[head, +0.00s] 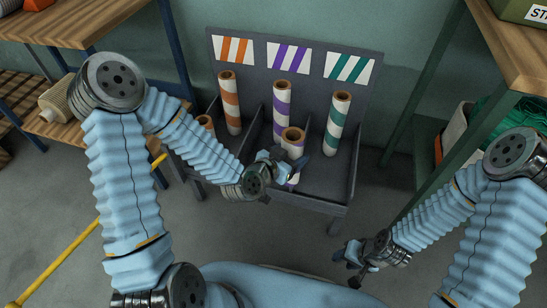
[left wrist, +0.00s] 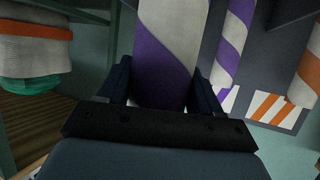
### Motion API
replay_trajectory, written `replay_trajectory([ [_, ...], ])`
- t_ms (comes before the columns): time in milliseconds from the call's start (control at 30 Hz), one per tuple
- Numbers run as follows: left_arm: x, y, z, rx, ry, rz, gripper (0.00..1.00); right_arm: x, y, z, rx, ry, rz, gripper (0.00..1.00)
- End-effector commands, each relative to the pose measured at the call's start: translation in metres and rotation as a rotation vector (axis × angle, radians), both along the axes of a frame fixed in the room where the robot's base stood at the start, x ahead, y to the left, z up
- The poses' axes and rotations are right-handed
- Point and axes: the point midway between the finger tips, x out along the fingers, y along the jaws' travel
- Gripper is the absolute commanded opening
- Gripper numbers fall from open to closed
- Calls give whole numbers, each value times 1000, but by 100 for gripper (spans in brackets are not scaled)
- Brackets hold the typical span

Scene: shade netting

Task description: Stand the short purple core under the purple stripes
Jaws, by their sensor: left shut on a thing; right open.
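The short purple core (head: 293,136), a white tube with purple spiral stripes and a brown open top, is upright at the middle bay of the grey rack (head: 335,192). My left gripper (head: 289,168) is shut on it; the core also shows between the fingers in the left wrist view (left wrist: 168,50). My gripper hides its lower part, so I cannot tell whether its base touches the rack floor. The purple stripes sign (head: 288,57) is on the back panel, above the tall purple core (head: 281,108) standing behind. My right gripper (head: 352,268) is open and empty, low at right.
A tall orange core (head: 230,104) and a shorter orange one (head: 205,122) stand in the left bay. A tall teal core (head: 337,122) stands in the right bay, whose front floor is clear. Low dividers separate the bays. Wooden shelves (head: 75,22) flank the rack.

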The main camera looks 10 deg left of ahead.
Motion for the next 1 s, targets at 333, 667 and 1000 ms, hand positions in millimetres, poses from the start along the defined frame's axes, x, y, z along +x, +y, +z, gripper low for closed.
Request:
replay_trajectory([
  [333, 48, 45, -28, 1, 0, 5, 26, 0, 0, 1, 0, -1, 0, 43],
  [667, 88, 82, -80, -1, 2, 2, 26, 0, 0, -5, 1, 0, 0, 43],
  [1000, 100, 92, -119, -1, 3, -1, 26, 0, 1, -11, 2, 1, 1, 43],
])
